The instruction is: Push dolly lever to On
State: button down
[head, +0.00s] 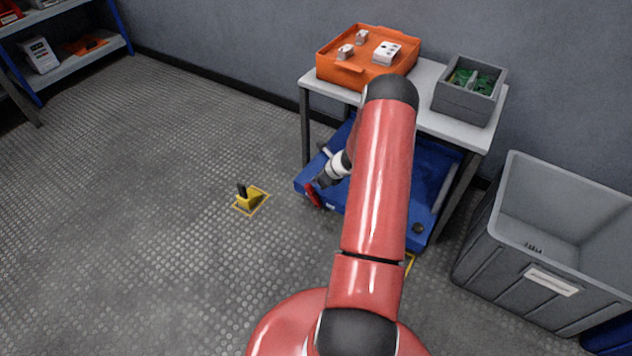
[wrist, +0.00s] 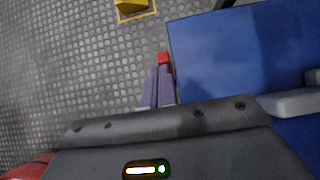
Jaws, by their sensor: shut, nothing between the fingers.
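The blue dolly (head: 421,208) stands on the floor under the table, and its deck (wrist: 225,55) fills the right of the wrist view. The red lever (head: 313,194) is at the dolly's left front corner. In the wrist view its red end (wrist: 163,58) shows just beyond my fingertips, beside the deck's left edge. My gripper (head: 321,182) is shut and empty. Its fingers (wrist: 158,75) lie together, pointing at the lever. They are close to it, but I cannot tell whether they touch. My arm hides the middle of the dolly in the head view.
A yellow block with a black handle (head: 247,199) sits in a yellow floor marking to the left. The table (head: 425,82) above holds an orange tray (head: 342,72) and a grey bin (head: 463,103). A large grey crate (head: 535,255) stands right.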

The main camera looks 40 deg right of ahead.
jog(key=v, duration=0.1)
jog(key=p+v, duration=0.1)
jog(key=v, duration=0.1)
jog(key=p+v, duration=0.1)
jog(key=v, duration=0.1)
jog(key=shift+w+a+r, duration=0.1)
jog(key=shift+w+r, duration=0.2)
jog(key=shift+r, duration=0.15)
